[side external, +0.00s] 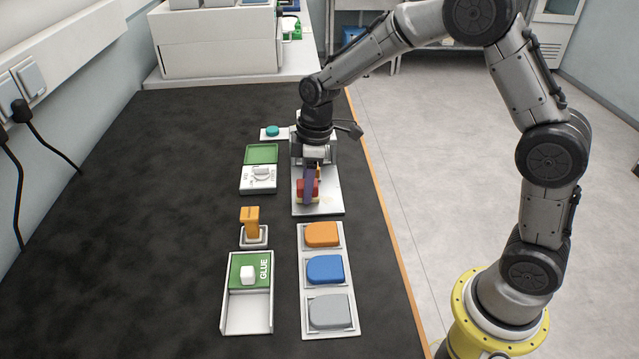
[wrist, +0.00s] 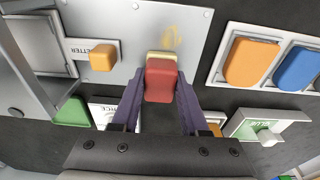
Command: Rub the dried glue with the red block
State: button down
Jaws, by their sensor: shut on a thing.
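The red block (side external: 307,187) is held between the two purple fingers of my gripper (side external: 308,183), over the white metal plate (side external: 328,207). In the wrist view the red block (wrist: 160,82) fills the space between the fingers of my gripper (wrist: 160,92). A pale yellow layer (wrist: 161,55) shows at the block's far edge. A faint yellowish smear, which looks like the dried glue (wrist: 172,38), lies on the plate just beyond the block. I cannot tell whether the block touches the plate.
A small orange block (wrist: 103,57) sits on the plate beside a partly readable label. Orange (side external: 322,234), blue (side external: 325,269) and grey (side external: 330,311) pads lie in a tray in front. A green glue box (side external: 249,272), an orange-handled tool (side external: 251,221) and a dial box (side external: 259,178) stand left.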

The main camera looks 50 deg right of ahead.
aim_at(333, 197)
jog(key=shift+w+a, duration=0.9)
jog(key=shift+s+d, duration=3)
jog(key=shift+s+d+r, duration=0.1)
jog(key=shift+r, duration=0.5)
jog(key=shift+s+d+r, duration=0.1)
jog(key=shift+r, duration=0.5)
notch_tip(333, 197, up, 6)
jog(key=shift+f, duration=0.1)
